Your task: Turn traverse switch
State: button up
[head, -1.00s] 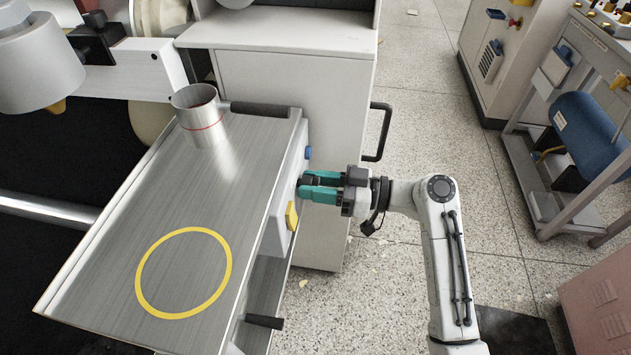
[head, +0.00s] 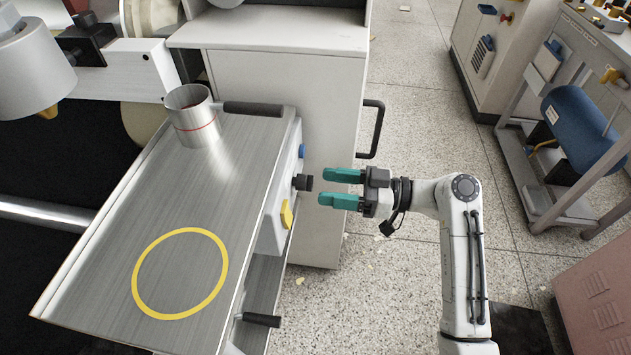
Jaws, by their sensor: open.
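A black knob (head: 303,182) sticks out from the right side of the grey control box (head: 272,222) under the metal table; I take it for the traverse switch. A blue button (head: 302,151) sits beyond it and a yellow knob (head: 287,214) sits nearer to me on the same face. My gripper (head: 341,188) has two teal fingers, open and empty. It points left at the black knob, with a small gap between the fingertips and the knob. Any marking on the knob is too small to read.
The metal table (head: 140,215) has a yellow ring mark and carries a metal cylinder (head: 193,117). Black handles stick out at its far end and below it. A white cabinet (head: 285,90) with a black handle (head: 373,130) stands behind. Open speckled floor lies to the right.

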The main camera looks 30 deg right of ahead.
jog(key=v, duration=0.6)
jog(key=shift+a, duration=0.1)
dwell(0.3)
jog(key=s+a+f+m+g+h, duration=0.25)
jog(key=s+f+g+h, duration=0.2)
jog(key=s+f, duration=0.4)
jog(key=s+a+f+m+g+h, duration=0.25)
jog(key=s+f+m+h, duration=0.2)
jog(key=s+f, duration=0.35)
jog(key=s+d+m+g+h+p, duration=0.1)
jog(key=s+d+m+g+h, duration=0.2)
jog(key=s+d+h, duration=0.3)
notch_tip(320, 180, up, 21)
jog(key=a+p, duration=0.1)
jog(key=p, duration=1.9)
jog(key=shift+s+a, duration=0.25)
jog(key=shift+s, duration=0.25)
jog(key=shift+f, duration=0.15)
